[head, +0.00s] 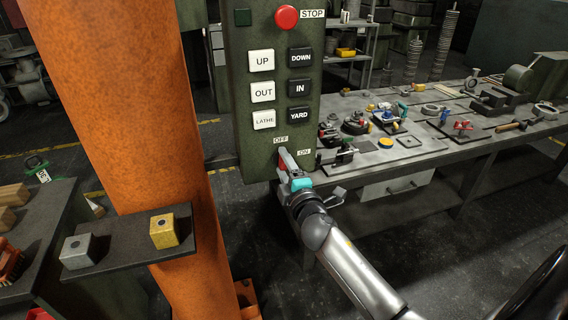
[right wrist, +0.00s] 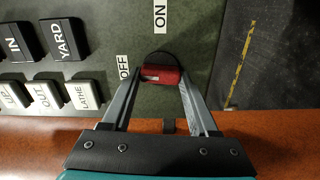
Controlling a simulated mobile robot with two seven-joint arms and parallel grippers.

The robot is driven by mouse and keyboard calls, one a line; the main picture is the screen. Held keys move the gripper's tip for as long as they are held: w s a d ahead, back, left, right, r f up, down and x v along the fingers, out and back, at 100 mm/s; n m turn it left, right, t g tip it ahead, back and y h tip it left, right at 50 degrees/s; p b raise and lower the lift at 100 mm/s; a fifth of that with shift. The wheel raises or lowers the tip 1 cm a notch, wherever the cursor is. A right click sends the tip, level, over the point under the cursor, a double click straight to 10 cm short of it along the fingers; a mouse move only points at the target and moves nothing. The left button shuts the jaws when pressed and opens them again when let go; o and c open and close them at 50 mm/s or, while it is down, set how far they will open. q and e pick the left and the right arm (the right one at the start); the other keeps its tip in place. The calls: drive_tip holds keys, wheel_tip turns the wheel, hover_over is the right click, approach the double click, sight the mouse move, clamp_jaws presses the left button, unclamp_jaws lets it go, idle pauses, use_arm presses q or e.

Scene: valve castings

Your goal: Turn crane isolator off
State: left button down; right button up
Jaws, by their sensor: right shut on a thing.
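The crane isolator is a red handle (right wrist: 160,75) low on a dark green control panel (head: 236,100). My right gripper (right wrist: 160,70) is shut on the red handle, one finger on each side of it. In the head view the gripper (head: 282,156) reaches the panel's lower edge and hides most of the handle. The OFF label (head: 280,140) is above the handle and the ON label (head: 304,153) is to its right. Which label the handle points to I cannot tell. My left gripper is not in view.
Above the handle are the red STOP button (head: 286,18) and several black and white buttons. An orange column (head: 120,100) stands left of the panel. A small shelf (head: 125,250) holds a grey block and a yellow block. A cluttered workbench (head: 465,140) stands at the right.

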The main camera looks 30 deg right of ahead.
drive_tip(key=shift+n, duration=0.7)
drive_tip(key=o, duration=1.4)
drive_tip(key=v, duration=1.5)
drive_tip(key=shift+s+a+b, duration=0.1)
drive_tip(key=shift+a+b, duration=0.05)
drive_tip(key=shift+b, duration=0.25)
